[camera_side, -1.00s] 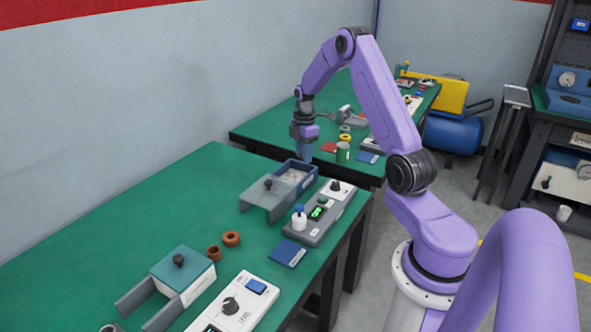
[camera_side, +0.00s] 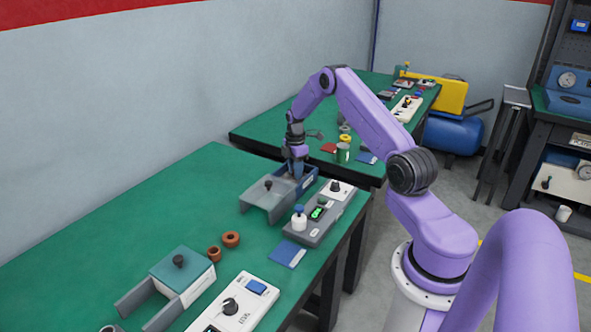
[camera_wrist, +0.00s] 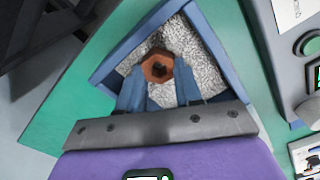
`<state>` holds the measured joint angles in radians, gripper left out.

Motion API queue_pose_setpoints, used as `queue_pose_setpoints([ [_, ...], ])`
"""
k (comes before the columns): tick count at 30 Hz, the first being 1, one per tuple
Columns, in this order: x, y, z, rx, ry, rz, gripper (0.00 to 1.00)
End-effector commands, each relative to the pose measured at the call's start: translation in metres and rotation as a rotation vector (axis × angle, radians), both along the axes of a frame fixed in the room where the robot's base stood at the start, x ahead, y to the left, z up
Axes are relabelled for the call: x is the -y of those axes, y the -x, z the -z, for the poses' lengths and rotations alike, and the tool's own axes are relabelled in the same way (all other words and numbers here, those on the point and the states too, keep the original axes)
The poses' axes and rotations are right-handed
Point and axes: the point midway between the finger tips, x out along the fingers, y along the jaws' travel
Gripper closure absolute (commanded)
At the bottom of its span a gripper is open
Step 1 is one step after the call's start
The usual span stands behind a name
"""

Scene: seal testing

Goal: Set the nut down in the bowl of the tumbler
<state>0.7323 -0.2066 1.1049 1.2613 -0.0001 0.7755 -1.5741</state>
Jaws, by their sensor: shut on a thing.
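My gripper (camera_wrist: 158,85) is shut on a copper-brown hexagonal nut (camera_wrist: 157,66), seen between the blue fingertips in the wrist view. In the side view my gripper (camera_side: 297,175) reaches down into the open end of the tumbler bowl, and the nut is hidden there. The bowl (camera_wrist: 120,48) is a blue-walled box with grey-white granular media (camera_wrist: 187,43) inside. It also shows in the side view (camera_side: 312,180). The nut is over the media; I cannot tell whether it touches it.
A grey sliding cover with a black knob (camera_side: 262,198) adjoins the bowl. A grey control box (camera_side: 322,213) with a green display stands to its right. Two brown rings (camera_side: 231,239) and a teal-lidded box (camera_side: 182,270) are nearer. Green bench top is clear at left.

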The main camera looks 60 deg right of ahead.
Motion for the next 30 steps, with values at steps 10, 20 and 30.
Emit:
queue_pose_setpoints([
  [10,0.0,0.0,0.002,0.0,0.0,0.0,0.98],
  [20,0.0,0.0,0.003,0.0,0.0,0.0,0.4],
  [30,0.0,0.0,-0.023,0.003,0.001,0.0,0.4],
])
